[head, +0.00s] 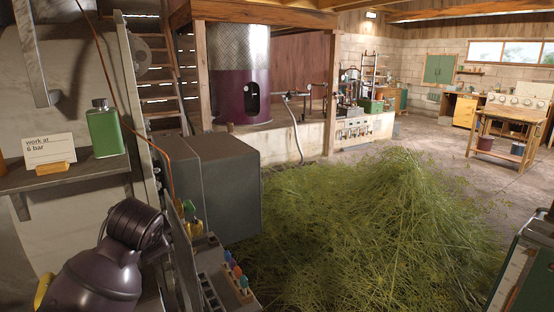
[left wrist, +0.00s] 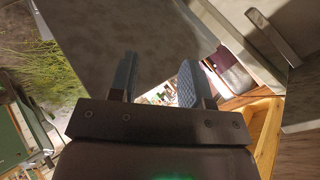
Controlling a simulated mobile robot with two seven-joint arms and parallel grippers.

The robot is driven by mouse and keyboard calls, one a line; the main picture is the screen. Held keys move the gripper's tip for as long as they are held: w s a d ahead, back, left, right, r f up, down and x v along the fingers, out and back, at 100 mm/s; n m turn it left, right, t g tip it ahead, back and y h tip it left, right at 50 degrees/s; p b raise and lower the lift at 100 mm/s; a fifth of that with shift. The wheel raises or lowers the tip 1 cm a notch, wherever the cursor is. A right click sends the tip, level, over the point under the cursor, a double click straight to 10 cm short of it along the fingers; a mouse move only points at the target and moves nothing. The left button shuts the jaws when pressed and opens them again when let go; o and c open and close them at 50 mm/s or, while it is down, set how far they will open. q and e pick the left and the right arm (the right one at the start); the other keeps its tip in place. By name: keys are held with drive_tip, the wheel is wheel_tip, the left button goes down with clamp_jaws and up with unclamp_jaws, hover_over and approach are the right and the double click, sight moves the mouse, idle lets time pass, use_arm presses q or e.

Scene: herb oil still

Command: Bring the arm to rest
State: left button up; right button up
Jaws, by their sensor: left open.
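My left arm shows at the lower left of the head view as a dark purple link with a black ribbed joint. Its gripper is hidden or out of frame there. In the left wrist view my left gripper (left wrist: 158,80) has its two blue-grey padded fingers spread apart. I see nothing held between them. A large grey surface, which looks like the side of the grey box (head: 215,185), fills the upper left beyond the fingers. I cannot tell how far off it is. My right gripper is in neither view.
A shelf (head: 70,177) at left bears a green flask (head: 104,130) and a "work at 6 bar" card (head: 50,149). A rack of small coloured bottles (head: 238,279) stands low beside my arm. A big herb heap (head: 375,225) covers the floor. The purple still (head: 240,80) stands behind.

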use_arm(q)
drive_tip(key=s+f+n+g, duration=0.1)
drive_tip(key=s+f+n, duration=0.1)
drive_tip(key=s+f, duration=0.65)
drive_tip(key=s+f+n+g+h, duration=0.15)
drive_tip(key=s+f+n, duration=0.35)
drive_tip(key=s, duration=0.9)
drive_tip(key=s+f+n+g+h, duration=0.1)
drive_tip(key=s+f+n+g, duration=0.1)
drive_tip(key=s+f, duration=0.8)
drive_tip(key=w+f+t, duration=0.4)
drive_tip(key=f+t, duration=0.3)
drive_tip(key=t, duration=0.1)
drive_tip(key=shift+w+a+f, duration=0.25)
drive_tip(key=shift+a+f, duration=0.15)
